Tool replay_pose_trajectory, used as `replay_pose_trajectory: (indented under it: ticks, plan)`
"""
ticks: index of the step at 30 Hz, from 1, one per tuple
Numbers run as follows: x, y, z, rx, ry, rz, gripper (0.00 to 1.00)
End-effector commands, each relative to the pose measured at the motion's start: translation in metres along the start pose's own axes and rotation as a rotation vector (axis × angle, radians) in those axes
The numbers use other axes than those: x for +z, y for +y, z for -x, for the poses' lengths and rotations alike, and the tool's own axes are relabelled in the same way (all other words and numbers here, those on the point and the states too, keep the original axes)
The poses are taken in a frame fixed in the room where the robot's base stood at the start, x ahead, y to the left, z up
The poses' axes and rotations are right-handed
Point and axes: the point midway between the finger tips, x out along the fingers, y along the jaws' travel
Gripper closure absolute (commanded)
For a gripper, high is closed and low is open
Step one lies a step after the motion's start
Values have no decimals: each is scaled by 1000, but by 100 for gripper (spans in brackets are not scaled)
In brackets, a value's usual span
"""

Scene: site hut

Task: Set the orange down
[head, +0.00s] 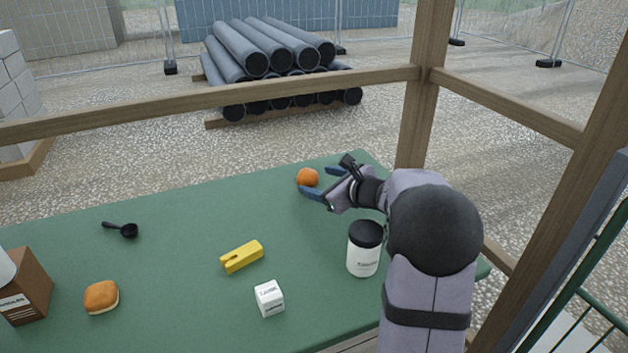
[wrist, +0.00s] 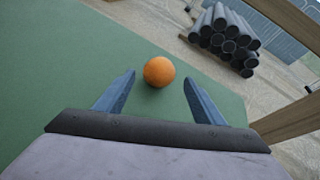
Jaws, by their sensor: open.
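The orange (head: 307,177) rests on the green table (head: 190,270) near its far edge. It also shows in the wrist view (wrist: 159,71), a little beyond the fingertips and centred between them. My gripper (head: 322,181) is open, with its two blue fingers apart and nothing held. In the wrist view, my gripper (wrist: 158,83) shows a finger on each side with clear space around the orange. The orange appears not to touch either finger.
A white jar with a black lid (head: 364,248) stands beside my arm. A yellow stapler-like object (head: 241,257), a small white box (head: 269,299), a bun (head: 101,297), a black scoop (head: 122,229) and a brown box (head: 26,290) are spread leftward. A wooden post (head: 424,90) rises behind the table.

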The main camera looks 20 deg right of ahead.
Motion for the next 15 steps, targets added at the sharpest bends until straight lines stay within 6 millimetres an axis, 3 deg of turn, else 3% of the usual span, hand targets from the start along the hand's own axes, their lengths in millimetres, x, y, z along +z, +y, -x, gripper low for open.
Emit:
replay_pose_trajectory:
  ticks: [6, 15]
  plan:
    - [0, 0, 26, -1, 0, -1, 37]
    - [0, 0, 34, 0, 1, -1, 37]
